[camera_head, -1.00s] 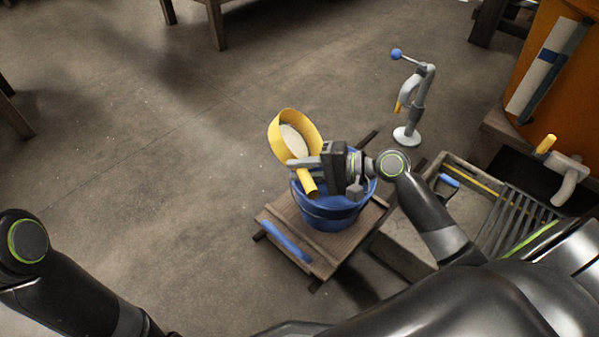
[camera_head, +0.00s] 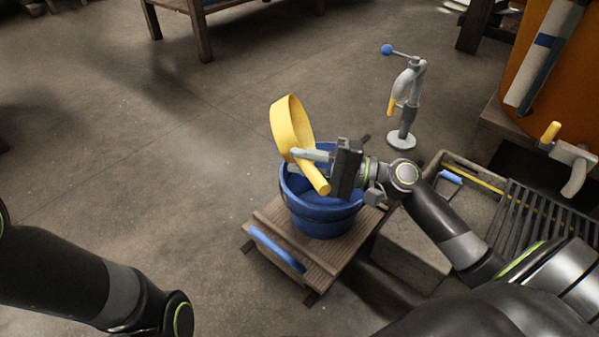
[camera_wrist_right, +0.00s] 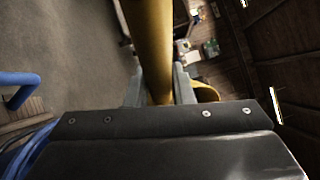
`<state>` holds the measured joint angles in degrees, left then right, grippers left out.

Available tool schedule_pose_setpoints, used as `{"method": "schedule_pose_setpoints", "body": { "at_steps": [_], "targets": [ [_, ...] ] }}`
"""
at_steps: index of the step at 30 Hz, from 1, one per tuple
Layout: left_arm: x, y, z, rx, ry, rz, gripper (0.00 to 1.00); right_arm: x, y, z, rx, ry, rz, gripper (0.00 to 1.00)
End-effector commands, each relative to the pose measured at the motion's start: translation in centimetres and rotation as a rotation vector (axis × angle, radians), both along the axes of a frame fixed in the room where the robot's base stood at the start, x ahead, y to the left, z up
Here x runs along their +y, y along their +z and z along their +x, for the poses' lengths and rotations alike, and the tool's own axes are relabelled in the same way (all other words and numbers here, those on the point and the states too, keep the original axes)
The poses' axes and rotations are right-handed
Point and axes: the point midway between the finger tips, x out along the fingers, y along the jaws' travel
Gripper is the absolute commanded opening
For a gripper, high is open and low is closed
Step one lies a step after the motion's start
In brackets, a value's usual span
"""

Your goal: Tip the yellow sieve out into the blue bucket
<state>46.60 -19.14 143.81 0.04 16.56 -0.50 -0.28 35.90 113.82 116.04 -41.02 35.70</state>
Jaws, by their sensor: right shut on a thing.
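The yellow sieve (camera_head: 291,124) is tipped steeply on its side above the far left rim of the blue bucket (camera_head: 325,218). Its round wall faces me and its inside is hidden. My right gripper (camera_head: 303,160) is shut on the sieve's yellow handle (camera_head: 313,176), over the bucket's mouth. In the right wrist view the handle (camera_wrist_right: 152,45) runs between the fingers (camera_wrist_right: 158,88). The bucket stands upright; the arm hides part of its mouth, and I cannot tell what is in it. My left arm shows at lower left, but its gripper is out of frame.
The bucket stands on a wooden platform (camera_head: 270,232) with a blue handle (camera_head: 276,249). A grey stand with a blue knob (camera_head: 402,138) is behind right. A grey trough with a slatted grate (camera_head: 523,222) is at right. The floor at left is clear.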

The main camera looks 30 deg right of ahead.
Motion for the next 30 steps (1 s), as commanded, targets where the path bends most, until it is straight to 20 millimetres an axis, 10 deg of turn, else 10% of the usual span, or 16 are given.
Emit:
{"method": "schedule_pose_setpoints", "body": {
  "at_steps": [17, 30],
  "targets": [
    [0.1, -6.4, -0.2, -0.013, -0.005, -0.002, 0.45, -1.4, -0.9, -0.8, -0.103, 0.001, 0.197, 0.0],
    [0.1, -5.8, -0.2, -0.015, -0.005, -0.002, 0.45, -2.8, -1.2, -1.5, -0.199, 0.0, 0.385, 0.0]
  ]
}}
